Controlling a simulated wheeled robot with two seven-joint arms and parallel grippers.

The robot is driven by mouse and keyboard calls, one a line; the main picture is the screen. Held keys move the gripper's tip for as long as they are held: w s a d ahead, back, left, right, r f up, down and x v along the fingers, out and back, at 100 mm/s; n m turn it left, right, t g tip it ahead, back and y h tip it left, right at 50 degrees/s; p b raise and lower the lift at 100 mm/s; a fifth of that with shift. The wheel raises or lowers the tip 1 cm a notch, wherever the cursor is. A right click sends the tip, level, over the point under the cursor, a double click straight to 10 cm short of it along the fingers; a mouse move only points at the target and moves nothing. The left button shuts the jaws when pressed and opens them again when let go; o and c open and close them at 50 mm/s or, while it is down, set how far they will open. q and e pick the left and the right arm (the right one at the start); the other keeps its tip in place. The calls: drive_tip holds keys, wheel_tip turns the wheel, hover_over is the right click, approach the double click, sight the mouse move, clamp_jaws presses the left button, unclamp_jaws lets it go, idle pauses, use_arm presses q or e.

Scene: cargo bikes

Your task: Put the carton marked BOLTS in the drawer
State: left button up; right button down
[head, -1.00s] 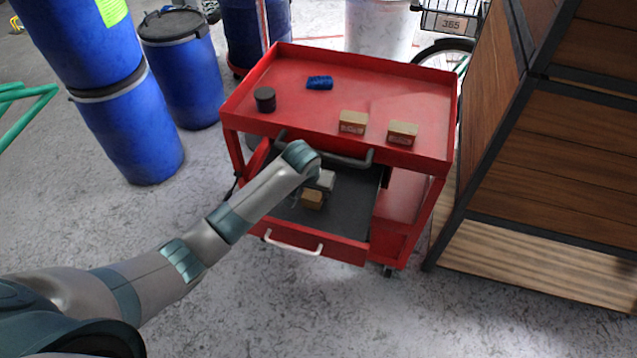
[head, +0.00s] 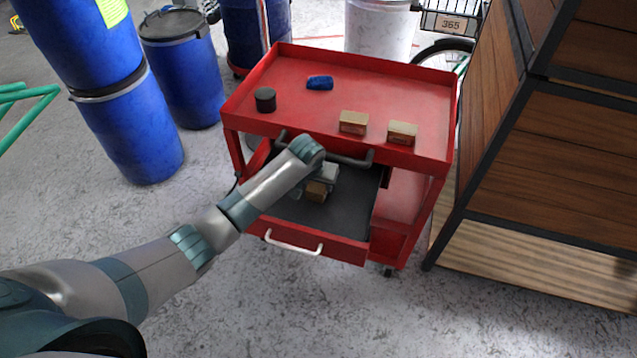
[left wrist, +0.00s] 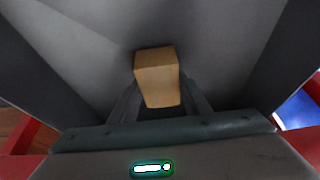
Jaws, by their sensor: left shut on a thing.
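My left gripper (head: 318,184) is shut on a small brown carton (head: 316,191), over the open drawer (head: 345,215) of the red cart. In the left wrist view the carton (left wrist: 158,76) sits between the two fingers (left wrist: 160,105), with the grey drawer floor beyond it. I cannot read a marking on this carton, and cannot tell whether it touches the drawer floor. Two similar cartons, one on the left (head: 353,122) and one on the right (head: 402,133), stand on the cart top. My right gripper is not in view.
The red cart top (head: 400,90) also bears a dark round tin (head: 265,99) and a blue spool (head: 320,82). Blue barrels (head: 130,120) stand at the left, and a wooden crate (head: 560,150) stands close on the right. The drawer's front part is bare.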

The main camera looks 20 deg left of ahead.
use_arm(q)
drive_tip(key=shift+f, duration=0.1)
drive_tip(key=o, duration=1.2)
drive_tip(key=shift+f, duration=0.1)
drive_tip(key=shift+c, duration=0.2)
drive_tip(key=v, duration=1.2)
drive_tip(key=shift+r, duration=0.25)
drive_tip(key=shift+w, duration=0.1)
